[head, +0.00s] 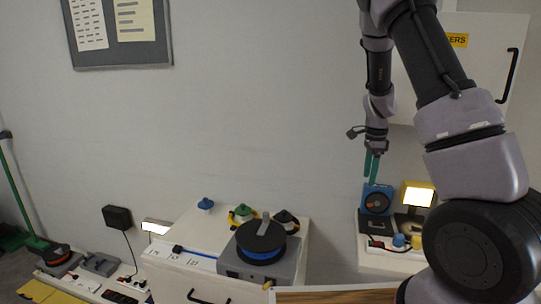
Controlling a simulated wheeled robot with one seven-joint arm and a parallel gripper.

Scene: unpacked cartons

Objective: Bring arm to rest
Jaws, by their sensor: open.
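My gripper (372,168) hangs from the arm at the right of the head view, its two teal fingers pointing down. The fingers look slightly apart, with nothing seen between them. It is above or in front of a blue device with a round dark face (376,203) on the right-hand surface. I cannot tell how much space lies between the fingertips and this device. The arm's large dark and grey links fill the right side and hide part of what is behind.
A yellow lamp (418,194) and small items stand on the right-hand surface (393,263). A white cabinet (185,262) carries a grey box with a black and blue reel (261,243). A white wall cupboard (491,65) is behind the arm. The wall left of the gripper is clear.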

